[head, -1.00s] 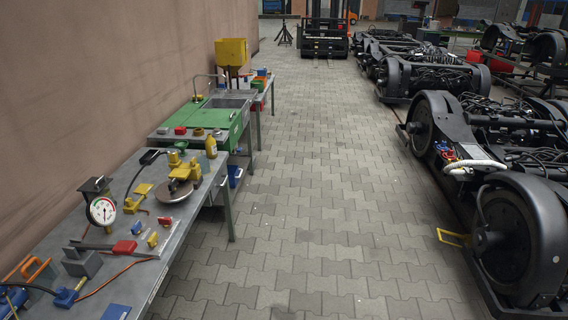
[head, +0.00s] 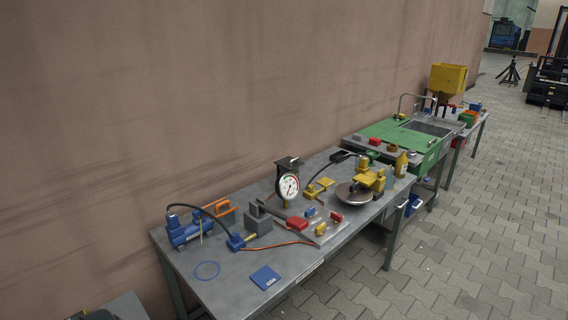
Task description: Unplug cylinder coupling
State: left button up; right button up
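A round white dial gauge (head: 288,187) stands mid-bench. A yellow unit (head: 368,180) with a round metal disc (head: 355,195) sits further right, with another black hose near a yellow fitting (head: 314,191). Which joint is the cylinder coupling is too small to tell. Neither of my grippers is in view.
Small red, blue and yellow blocks (head: 297,223), a blue plate (head: 265,278) and a blue ring (head: 207,270) lie on the bench. A green-topped sink bench (head: 390,132) stands beyond. The brown wall (head: 180,100) is behind; paved floor (head: 470,240) at right is clear.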

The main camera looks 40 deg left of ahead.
aim_at(173, 221)
jog(key=u, duration=2.1)
jog(key=i+j+u, duration=0.15)
